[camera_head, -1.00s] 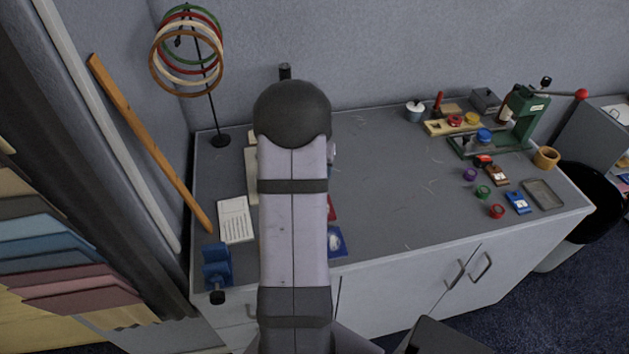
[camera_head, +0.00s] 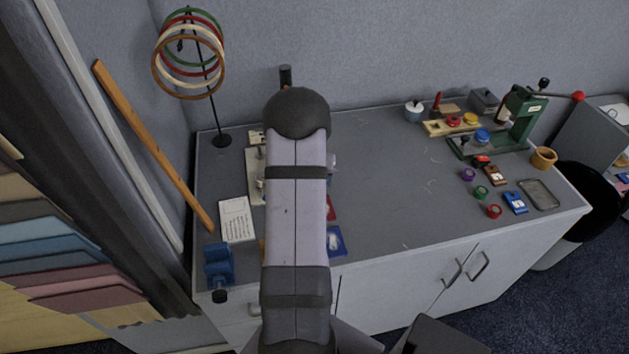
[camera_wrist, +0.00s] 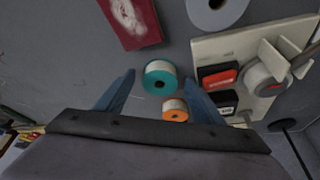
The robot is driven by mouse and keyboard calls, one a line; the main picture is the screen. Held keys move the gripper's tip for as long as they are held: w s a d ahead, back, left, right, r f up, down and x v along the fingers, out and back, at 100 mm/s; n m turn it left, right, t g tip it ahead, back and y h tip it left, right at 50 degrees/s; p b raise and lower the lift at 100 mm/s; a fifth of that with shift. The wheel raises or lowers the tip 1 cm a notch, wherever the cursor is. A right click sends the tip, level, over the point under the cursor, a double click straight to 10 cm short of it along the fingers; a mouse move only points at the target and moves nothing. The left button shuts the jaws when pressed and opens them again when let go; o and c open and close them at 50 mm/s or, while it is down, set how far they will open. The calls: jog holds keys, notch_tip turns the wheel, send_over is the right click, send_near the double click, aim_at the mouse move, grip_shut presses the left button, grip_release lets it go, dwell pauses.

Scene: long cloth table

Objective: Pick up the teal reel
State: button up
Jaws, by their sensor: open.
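The teal reel (camera_wrist: 159,77) stands out in the wrist view, a teal ring with a pale band round its side, on the grey table top. My gripper (camera_wrist: 165,82) is open, with its blue fingers to the left and right of the picture. The reel appears between the fingertips in the picture, with visible space on both sides. I cannot tell the height of the fingers above it. In the head view my own arm hides the reel and the gripper.
An orange reel (camera_wrist: 175,110) lies just beside the teal one. A pale board (camera_wrist: 228,45) with red and black pieces stands to the right, close to the right finger. A dark red box (camera_wrist: 129,20) and a white roll (camera_wrist: 215,12) are farther up.

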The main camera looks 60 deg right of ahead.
jog(key=c, duration=1.1)
jog(key=shift+r, duration=0.15)
notch_tip(320, 180, up, 10)
jog(key=b, duration=0.2)
jog(key=w+n+p, duration=0.2)
jog(key=w+p, duration=0.1)
jog(key=w, duration=0.4)
jog(key=w+n+t+p, duration=0.1)
jog(key=w+n+p, duration=0.1)
jog(key=w+p, duration=0.2)
jog(key=w+n+t+y+p, duration=0.1)
jog(key=w+p, duration=0.3)
jog(key=w, duration=0.5)
jog(key=shift+w+r+n, duration=0.4)
jog(key=shift+n, duration=0.2)
